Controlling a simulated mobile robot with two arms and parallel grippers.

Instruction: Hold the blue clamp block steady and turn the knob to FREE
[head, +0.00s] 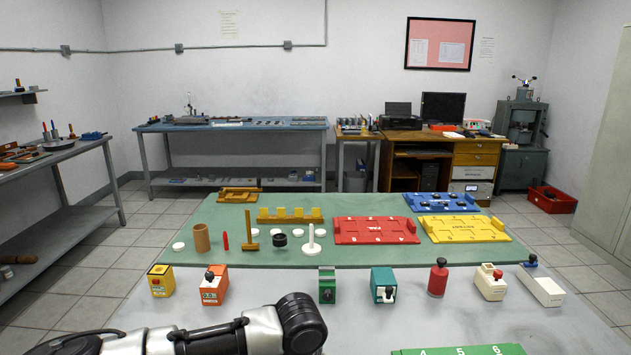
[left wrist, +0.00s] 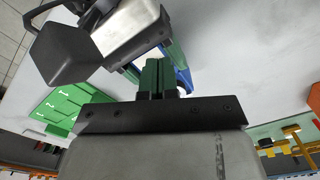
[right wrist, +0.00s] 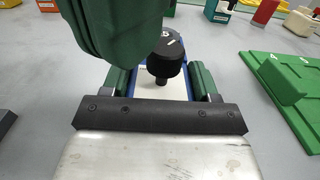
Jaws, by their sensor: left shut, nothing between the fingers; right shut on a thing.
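The blue clamp block (right wrist: 180,90), with a pale top, sits between the green fingers of my right gripper (right wrist: 160,84), which is shut on it. A black knob (right wrist: 166,62) with a white mark stands on the block; its setting cannot be read. In the left wrist view, the blue side of the block (left wrist: 182,76) shows behind my left gripper (left wrist: 160,78), whose green fingers are shut and empty. In the right wrist view, the left fingers loom large at upper left, close to the knob and covering part of it. The head view does not show the block.
Several coloured blocks and bottles, including an orange one (head: 214,287) and a red one (head: 437,278), stand in a row across the grey table. A green numbered tray (head: 460,351) lies at the front right. Grey table around the block is mostly clear.

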